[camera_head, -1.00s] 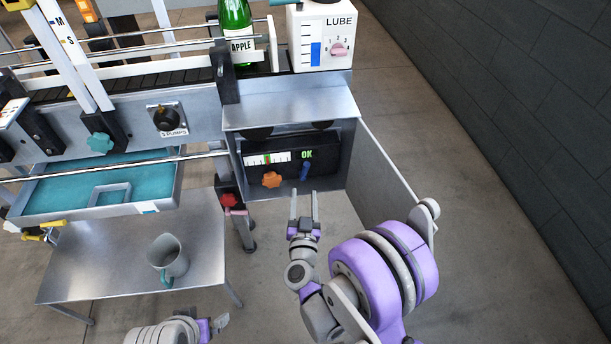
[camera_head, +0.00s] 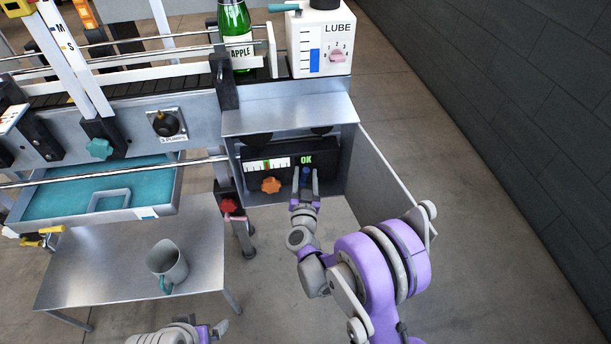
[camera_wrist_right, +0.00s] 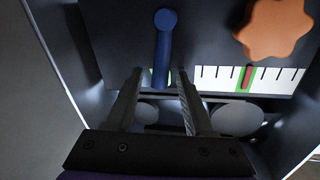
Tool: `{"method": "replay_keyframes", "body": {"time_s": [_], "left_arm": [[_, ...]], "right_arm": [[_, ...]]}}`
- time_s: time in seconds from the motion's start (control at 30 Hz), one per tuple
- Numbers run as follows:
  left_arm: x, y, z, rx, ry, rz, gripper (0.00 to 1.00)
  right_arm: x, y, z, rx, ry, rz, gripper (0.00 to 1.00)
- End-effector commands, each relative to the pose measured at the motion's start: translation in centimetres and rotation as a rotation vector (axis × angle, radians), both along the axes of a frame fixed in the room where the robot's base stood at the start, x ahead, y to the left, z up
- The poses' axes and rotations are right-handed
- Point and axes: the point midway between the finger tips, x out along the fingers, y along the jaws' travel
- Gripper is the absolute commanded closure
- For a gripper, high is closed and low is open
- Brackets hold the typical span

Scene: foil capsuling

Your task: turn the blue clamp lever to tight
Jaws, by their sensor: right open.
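The blue clamp lever (camera_head: 305,174) is on the dark panel inside the open metal box, below the green OK display. In the right wrist view the lever (camera_wrist_right: 163,46) runs nearly straight up and down, its round end at the top. My right gripper (camera_head: 306,170) is at the panel with its jaws open. In the wrist view its two fingertips (camera_wrist_right: 160,72) stand on either side of the lever's lower part, with visible gaps. My left gripper (camera_head: 218,330) shows only partly at the bottom edge; its jaws are unclear.
An orange star knob (camera_head: 271,185) and a gauge (camera_head: 267,164) with a red mark in a green band are left of the lever. The box's open door (camera_head: 392,180) stands close to my right arm. A mug (camera_head: 168,262) stands on the metal table (camera_head: 100,270).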

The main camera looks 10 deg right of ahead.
Motion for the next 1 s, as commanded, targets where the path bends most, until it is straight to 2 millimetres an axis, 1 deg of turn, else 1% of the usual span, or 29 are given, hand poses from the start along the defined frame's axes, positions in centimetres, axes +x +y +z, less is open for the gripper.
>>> {"method": "replay_keyframes", "body": {"time_s": [0.13, 0.17, 0.2, 0.27, 0.3, 0.43, 1.0], "left_arm": [[0.0, 0.0, 0.0, 0.0, 0.0, 0.0, 0.0], [0.0, 0.0, 0.0, 0.0, 0.0, 0.0, 0.0], [0.0, 0.0, 0.0, 0.0, 0.0, 0.0, 0.0], [0.0, 0.0, 0.0, 0.0, 0.0, 0.0, 0.0], [0.0, 0.0, 0.0, 0.0, 0.0, 0.0, 0.0], [0.0, 0.0, 0.0, 0.0, 0.0, 0.0, 0.0], [0.0, 0.0, 0.0, 0.0, 0.0, 0.0, 0.0]], "right_arm": [[-0.01, -0.01, 0.0, 0.0, 0.0, 0.0, 0.47], [-0.01, -0.01, 0.0, 0.0, 0.0, 0.0, 0.5], [-0.02, -0.01, 0.0, 0.0, 0.0, 0.0, 0.58], [-0.02, -0.01, 0.0, 0.0, 0.0, 0.0, 0.68], [-0.02, -0.01, 0.0, 0.0, 0.0, 0.0, 0.76], [-0.03, 0.0, 0.0, 0.0, 0.0, 0.0, 0.99], [-0.04, 0.01, 0.0, 0.0, 0.0, 0.0, 1.0]]}}
